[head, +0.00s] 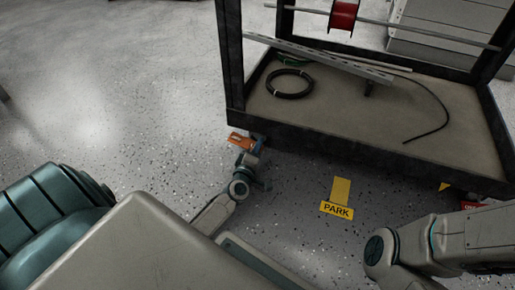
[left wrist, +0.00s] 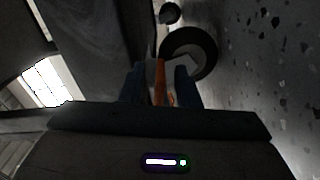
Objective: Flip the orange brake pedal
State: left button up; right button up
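The orange brake pedal (head: 237,138) juts out low at the front left corner of the dark cart. My left gripper (head: 257,143) is at the pedal, close to the floor. In the left wrist view the orange pedal (left wrist: 159,80) stands between the two blue fingers of my left gripper (left wrist: 160,86). A narrow dark gap seems to show on each side of it, so the fingers look open around it. A dark caster wheel (left wrist: 205,48) is just beyond. My right arm comes in from the right, but its gripper is not visible.
The cart (head: 330,150) carries a coiled black cable (head: 290,84), a grey rail (head: 320,60) and a red spool (head: 343,15). A yellow PARK marking (head: 337,209) lies on the floor. A red item (head: 472,205) shows at right, partly hidden. Floor at left is clear.

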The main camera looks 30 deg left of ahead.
pick_arm(q)
jog(key=shift+c, duration=0.2)
grip_shut()
jog(key=shift+r+n+p, duration=0.6)
jog(key=shift+n+p, duration=0.05)
jog(key=shift+n, duration=0.45)
jog(key=n, duration=0.2)
jog(key=r+n, duration=0.1)
jog(key=shift+a+p, duration=0.25)
jog(key=shift+p, duration=0.15)
jog(key=shift+o, duration=0.2)
grip_release()
jog(key=shift+s, duration=0.1)
